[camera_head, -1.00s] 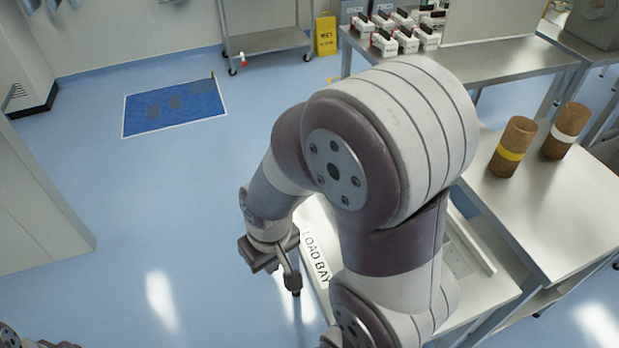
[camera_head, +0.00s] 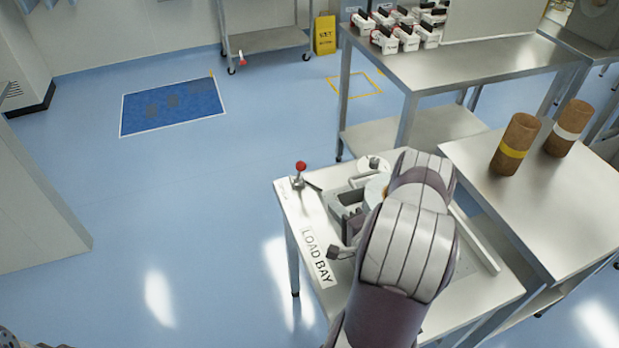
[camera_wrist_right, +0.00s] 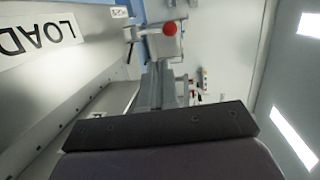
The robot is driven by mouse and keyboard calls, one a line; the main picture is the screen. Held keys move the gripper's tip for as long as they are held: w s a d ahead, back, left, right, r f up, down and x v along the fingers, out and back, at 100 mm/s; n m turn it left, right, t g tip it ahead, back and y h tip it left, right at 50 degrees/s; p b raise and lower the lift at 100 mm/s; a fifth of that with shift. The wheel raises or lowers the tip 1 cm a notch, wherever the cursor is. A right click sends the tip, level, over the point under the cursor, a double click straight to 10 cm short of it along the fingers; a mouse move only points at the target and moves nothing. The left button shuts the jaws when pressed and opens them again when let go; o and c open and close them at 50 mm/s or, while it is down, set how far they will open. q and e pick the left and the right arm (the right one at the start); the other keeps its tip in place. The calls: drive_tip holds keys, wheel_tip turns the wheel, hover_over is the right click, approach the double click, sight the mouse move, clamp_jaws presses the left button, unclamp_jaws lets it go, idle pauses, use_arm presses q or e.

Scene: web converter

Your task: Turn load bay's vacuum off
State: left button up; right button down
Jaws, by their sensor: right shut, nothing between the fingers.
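The load bay is a metal table (camera_head: 288,197) with a "LOAD BAY" label (camera_head: 319,258) at its left front. A small lever with a red ball knob (camera_head: 300,166) stands on its far left corner.
A side table (camera_head: 560,210) with two brown rolls is at the right. A back table (camera_head: 490,65) holds several white-and-red items. The floor at left is clear.

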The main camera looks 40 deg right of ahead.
drive_tip(key=w+d+p, duration=0.1)
drive_tip(key=w+d, duration=0.1)
drive_tip(key=w, duration=1.1)
drive_tip(key=shift+w+f, duration=0.35)
drive_tip(key=shift+r, duration=0.1)
